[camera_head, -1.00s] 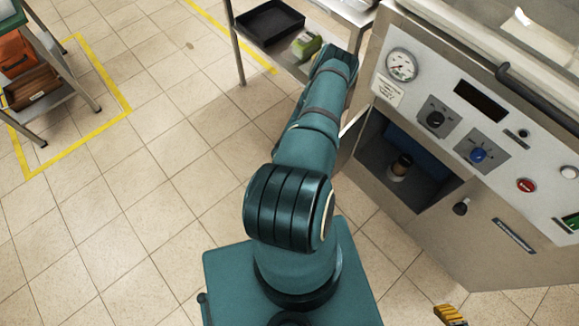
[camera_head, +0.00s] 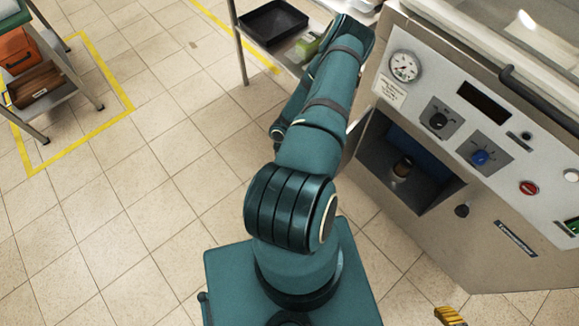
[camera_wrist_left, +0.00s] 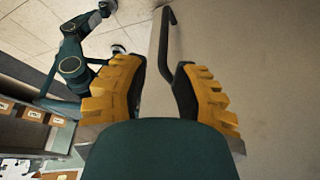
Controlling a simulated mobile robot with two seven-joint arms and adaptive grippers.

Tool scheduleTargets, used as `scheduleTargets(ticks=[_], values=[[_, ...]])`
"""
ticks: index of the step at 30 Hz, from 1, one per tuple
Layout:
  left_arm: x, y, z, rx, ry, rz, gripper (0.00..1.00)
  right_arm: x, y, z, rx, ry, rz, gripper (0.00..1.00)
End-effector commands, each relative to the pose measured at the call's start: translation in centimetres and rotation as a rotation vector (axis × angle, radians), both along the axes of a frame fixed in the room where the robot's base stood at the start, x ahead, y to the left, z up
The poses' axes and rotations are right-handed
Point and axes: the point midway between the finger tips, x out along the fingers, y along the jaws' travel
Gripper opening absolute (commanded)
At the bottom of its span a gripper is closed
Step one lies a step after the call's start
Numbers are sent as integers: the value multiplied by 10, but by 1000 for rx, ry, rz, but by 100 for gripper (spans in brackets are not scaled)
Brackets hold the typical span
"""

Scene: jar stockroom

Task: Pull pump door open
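The pump door (camera_head: 354,134) shows as a narrow pale strip at the left side of the open compartment (camera_head: 405,170) in the head view, standing swung outward and mostly behind my arm. In the left wrist view, a beige panel (camera_wrist_left: 255,60) carries a dark bar handle (camera_wrist_left: 166,40). My left gripper (camera_wrist_left: 160,92) is open, its yellow-backed fingers apart on either side of the handle's near end; contact cannot be made out. In the head view my left arm hides that gripper. Only a yellow part of my right gripper (camera_head: 449,316) shows at the bottom edge.
The machine's front has a gauge (camera_head: 404,67), knobs and a red button (camera_head: 529,187). A dark jar-like object (camera_head: 402,167) stands in the compartment. A shelf with a black tray (camera_head: 273,22) and green item (camera_head: 307,45) lies behind my arm.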

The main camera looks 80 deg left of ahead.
Motion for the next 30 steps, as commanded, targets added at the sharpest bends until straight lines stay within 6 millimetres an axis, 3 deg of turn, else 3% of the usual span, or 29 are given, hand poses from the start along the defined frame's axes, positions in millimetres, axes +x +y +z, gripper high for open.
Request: scheduleTargets(ticks=[3, 9, 30], values=[[0, 7, 18, 1, 0, 0, 26, 0, 0, 0, 0, 0, 0, 47], [0, 12, 32, -1, 2, 0, 26, 0, 0, 0, 0, 0, 0, 47], [-1, 13, 33, -1, 3, 1, 26, 0, 0, 0, 0, 0, 0, 47]])
